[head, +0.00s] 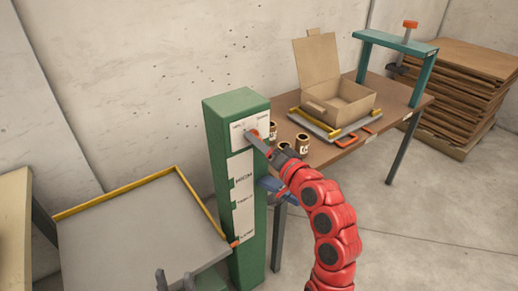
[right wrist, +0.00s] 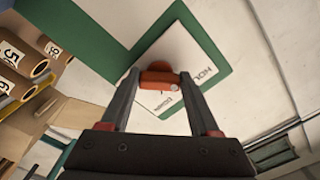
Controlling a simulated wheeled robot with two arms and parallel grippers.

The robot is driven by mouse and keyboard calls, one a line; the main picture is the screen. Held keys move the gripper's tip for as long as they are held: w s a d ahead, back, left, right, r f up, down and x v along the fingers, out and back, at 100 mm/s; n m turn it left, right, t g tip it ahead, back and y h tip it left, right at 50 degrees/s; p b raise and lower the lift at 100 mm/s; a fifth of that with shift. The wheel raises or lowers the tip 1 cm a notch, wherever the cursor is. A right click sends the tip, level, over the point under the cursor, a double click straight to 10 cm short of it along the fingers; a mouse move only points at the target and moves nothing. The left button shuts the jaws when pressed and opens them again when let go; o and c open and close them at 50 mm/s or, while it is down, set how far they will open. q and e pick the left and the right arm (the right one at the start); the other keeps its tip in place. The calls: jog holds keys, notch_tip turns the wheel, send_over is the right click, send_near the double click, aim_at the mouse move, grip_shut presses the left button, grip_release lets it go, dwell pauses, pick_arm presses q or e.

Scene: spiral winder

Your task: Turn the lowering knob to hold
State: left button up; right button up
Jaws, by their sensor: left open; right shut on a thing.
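The lowering knob is a small red-orange knob (right wrist: 158,79) on a white label plate (right wrist: 178,55). The plate is at the top of the green post (head: 236,104). In the right wrist view the plate reads HOLD on one side and what looks like DOWN on another. A pale dot shows on the knob's right end; its exact setting is hard to tell. My right gripper (right wrist: 160,82) is shut on the knob, one finger at each end. In the head view my right gripper (head: 256,139) largely hides the knob. My left gripper (head: 174,280) is open and empty at the bottom edge.
A grey platform (head: 130,235) with yellow edges stands left of the post. A brown table (head: 322,150) behind my right arm bears an open cardboard box (head: 345,97), small numbered cans (head: 302,143) and a teal frame (head: 395,45). Stacked boards (head: 465,90) stand at the right.

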dwell(0.4)
jog(key=o, duration=1.4)
jog(key=shift+c, duration=0.2)
jog(key=shift+s, duration=0.1)
jog(key=p+v, duration=0.7)
jog(key=v, duration=1)
jog(key=shift+p, duration=0.4)
jog(key=shift+d, duration=0.1)
